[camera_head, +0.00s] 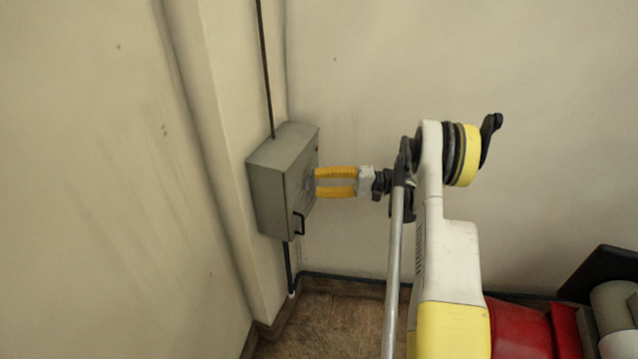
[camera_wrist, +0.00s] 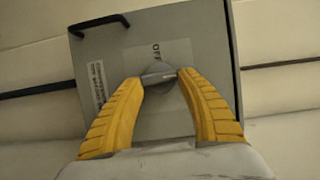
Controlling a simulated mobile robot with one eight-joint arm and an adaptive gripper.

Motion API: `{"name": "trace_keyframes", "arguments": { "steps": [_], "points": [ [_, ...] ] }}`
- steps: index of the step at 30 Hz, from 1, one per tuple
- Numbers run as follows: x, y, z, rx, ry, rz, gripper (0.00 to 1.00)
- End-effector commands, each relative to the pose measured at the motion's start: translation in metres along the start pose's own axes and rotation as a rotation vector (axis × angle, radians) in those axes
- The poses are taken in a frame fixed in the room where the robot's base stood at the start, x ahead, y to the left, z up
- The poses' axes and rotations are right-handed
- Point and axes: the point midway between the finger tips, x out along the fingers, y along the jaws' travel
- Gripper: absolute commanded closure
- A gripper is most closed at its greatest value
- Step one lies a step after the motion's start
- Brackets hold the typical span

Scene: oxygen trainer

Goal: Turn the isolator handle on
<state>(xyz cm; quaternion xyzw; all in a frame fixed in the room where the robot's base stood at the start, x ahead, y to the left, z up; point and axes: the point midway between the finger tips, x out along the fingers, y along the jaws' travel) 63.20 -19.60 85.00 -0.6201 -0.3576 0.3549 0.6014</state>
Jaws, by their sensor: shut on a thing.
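The isolator is a grey metal box (camera_head: 278,183) on the wall in the head view, with its front face turned to the right. In the wrist view its front (camera_wrist: 205,45) carries a round grey rotary handle (camera_wrist: 158,74) in the middle. A pale plate behind the handle reads "OFF" beside it. My gripper (camera_head: 318,182) has yellow ribbed fingers reaching the box front. In the wrist view my fingertips (camera_wrist: 160,76) are shut on the handle, one on each side. The head view hides the handle behind the fingers and the box edge.
A black pull handle (camera_head: 299,223) sits low on the box front. A thin conduit (camera_head: 265,70) runs up from the box, and a dark cable (camera_head: 288,265) runs down to the floor. The wall corner is close on the left. Bare wall lies to the right.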

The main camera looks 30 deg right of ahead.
Motion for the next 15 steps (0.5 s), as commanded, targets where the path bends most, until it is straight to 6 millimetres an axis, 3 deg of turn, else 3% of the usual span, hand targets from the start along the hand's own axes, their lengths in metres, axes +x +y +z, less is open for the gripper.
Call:
{"name": "trace_keyframes", "arguments": {
  "steps": [15],
  "points": [
    [0.0008, 0.0003, -0.0002, 0.04, 0.0, -0.017, 0.85]
  ]
}}
